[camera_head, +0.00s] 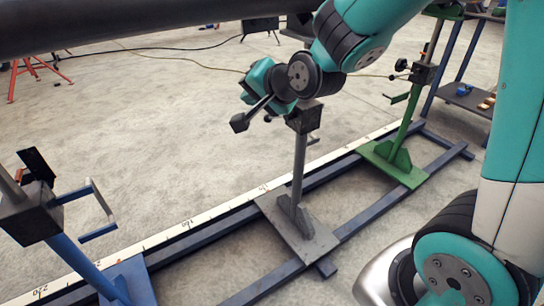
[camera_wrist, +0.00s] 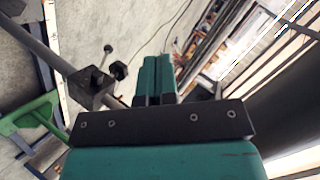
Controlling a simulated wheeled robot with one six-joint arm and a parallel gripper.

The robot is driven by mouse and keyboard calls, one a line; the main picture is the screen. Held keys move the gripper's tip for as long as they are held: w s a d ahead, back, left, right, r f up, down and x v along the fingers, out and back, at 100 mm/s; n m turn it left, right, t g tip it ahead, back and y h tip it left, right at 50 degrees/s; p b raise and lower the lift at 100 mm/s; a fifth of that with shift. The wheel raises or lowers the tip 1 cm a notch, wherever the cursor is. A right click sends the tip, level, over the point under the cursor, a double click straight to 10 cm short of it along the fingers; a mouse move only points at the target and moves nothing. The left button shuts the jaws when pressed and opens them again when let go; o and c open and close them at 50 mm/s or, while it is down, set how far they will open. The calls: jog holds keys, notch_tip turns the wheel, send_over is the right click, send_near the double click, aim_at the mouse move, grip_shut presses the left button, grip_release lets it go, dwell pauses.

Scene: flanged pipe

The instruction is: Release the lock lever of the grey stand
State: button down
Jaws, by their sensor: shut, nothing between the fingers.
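The grey stand (camera_head: 299,160) stands mid-picture in the head view, with its flat base plate (camera_head: 300,232) on the rails and a dark clamp block (camera_head: 303,117) on its column. My gripper (camera_head: 258,82) is just above and left of the clamp block. In the wrist view its teal fingers (camera_wrist: 156,66) are closed together with nothing between them. Contact with the lever cannot be told. A dark block (camera_wrist: 92,88) with a round knob (camera_wrist: 118,70) shows left of the fingers.
A green stand (camera_head: 405,125) is behind to the right, and a blue stand (camera_head: 75,255) with a blue handle (camera_head: 95,210) is at front left. A large dark pipe (camera_head: 130,22) crosses above. A ruler strip (camera_head: 190,222) runs along the rails.

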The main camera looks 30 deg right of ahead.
jog(key=w+d+f+m+t+h+b, duration=0.1)
jog(key=w+d+f+m+t+b, duration=0.1)
jog(key=f+b, duration=0.7)
jog(key=w+d+f+m+t+h+b, duration=0.1)
jog(key=d+f+m+t+b, duration=0.4)
jog(key=f+b, duration=0.5)
jog(key=w+d+f+m+t+h+b, duration=0.2)
jog(key=d+f+b, duration=0.4)
jog(key=f+b, duration=0.3)
jog(key=shift+w+d+f+m+t+h+b, duration=0.35)
jog(key=shift+m+t+h+b, duration=0.15)
jog(key=shift+m+t+b, duration=0.3)
jog(key=shift+r, duration=0.1)
